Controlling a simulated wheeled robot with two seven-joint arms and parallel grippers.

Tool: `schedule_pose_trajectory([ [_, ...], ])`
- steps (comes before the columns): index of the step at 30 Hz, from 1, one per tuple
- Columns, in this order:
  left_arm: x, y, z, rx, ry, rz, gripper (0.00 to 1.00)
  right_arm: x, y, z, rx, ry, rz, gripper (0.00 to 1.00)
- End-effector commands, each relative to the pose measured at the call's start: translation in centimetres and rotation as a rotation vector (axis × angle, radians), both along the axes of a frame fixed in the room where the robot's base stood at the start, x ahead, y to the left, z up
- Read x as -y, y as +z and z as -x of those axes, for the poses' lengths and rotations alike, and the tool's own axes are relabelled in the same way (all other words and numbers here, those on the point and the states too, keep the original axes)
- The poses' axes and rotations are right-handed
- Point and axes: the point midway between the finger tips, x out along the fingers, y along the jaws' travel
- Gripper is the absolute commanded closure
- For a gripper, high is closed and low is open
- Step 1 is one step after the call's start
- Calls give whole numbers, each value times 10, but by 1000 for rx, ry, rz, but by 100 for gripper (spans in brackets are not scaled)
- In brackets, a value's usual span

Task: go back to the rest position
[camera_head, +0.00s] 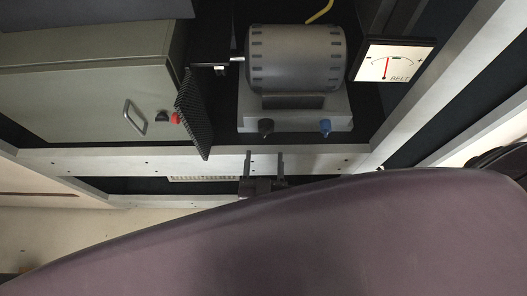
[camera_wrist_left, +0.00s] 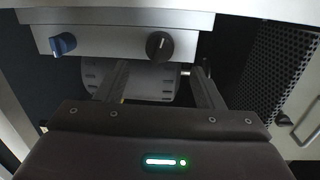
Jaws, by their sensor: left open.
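My left gripper (camera_head: 265,158) is at the lower middle of the head view, in front of the rack's pale lower rail. Its two fingers are apart with nothing between them. In the left wrist view the two fingers (camera_wrist_left: 161,75) are also spread and empty, reaching below the panel with the two knobs. A large purple-grey part of my arm covers the lower part of the head view. My right gripper is not in view.
A grey motor (camera_head: 295,60) sits on a base with a black knob (camera_head: 266,126) and a blue knob (camera_head: 325,126). A perforated black guard (camera_head: 194,115) and a green-grey cabinet (camera_head: 85,90) stand to its left. A BELT meter (camera_head: 392,62) is at right. Rack rails (camera_head: 330,158) border the bay.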

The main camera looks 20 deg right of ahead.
Motion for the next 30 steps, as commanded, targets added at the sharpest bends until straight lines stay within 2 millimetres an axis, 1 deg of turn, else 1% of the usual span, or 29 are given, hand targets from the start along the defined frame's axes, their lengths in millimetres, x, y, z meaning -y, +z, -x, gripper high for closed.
schedule_pose_trajectory([
  [9,0,-2,0,-3,0,-2,38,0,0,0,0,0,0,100],
  [11,-3,-10,-1,-16,-4,-14,38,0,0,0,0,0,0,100],
  [13,-8,-32,-1,-53,-12,-44,38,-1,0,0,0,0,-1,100],
  [14,-12,-45,-1,-77,-17,-60,38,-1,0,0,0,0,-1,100],
  [17,-34,-104,2,-190,-34,-135,38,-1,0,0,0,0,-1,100],
  [18,-47,-132,5,-247,-38,-169,38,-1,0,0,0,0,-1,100],
  [20,-70,-173,12,-341,-39,-215,38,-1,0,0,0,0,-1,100],
  [21,-86,-198,17,-403,-38,-244,38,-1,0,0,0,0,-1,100],
  [22,-98,-217,23,-451,-36,-265,38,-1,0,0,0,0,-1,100],
  [23,-111,-235,29,-500,-32,-283,38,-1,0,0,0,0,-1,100],
  [24,-130,-258,38,-568,-25,-305,38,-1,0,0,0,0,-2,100],
  [26,-159,-291,55,-669,-11,-337,38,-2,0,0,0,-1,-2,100],
  [27,-178,-311,68,-741,1,-354,38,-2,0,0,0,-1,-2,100],
  [29,-208,-338,90,-849,22,-375,38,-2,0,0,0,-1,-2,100],
  [30,-226,-354,106,-922,37,-384,38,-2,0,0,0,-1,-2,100],
])
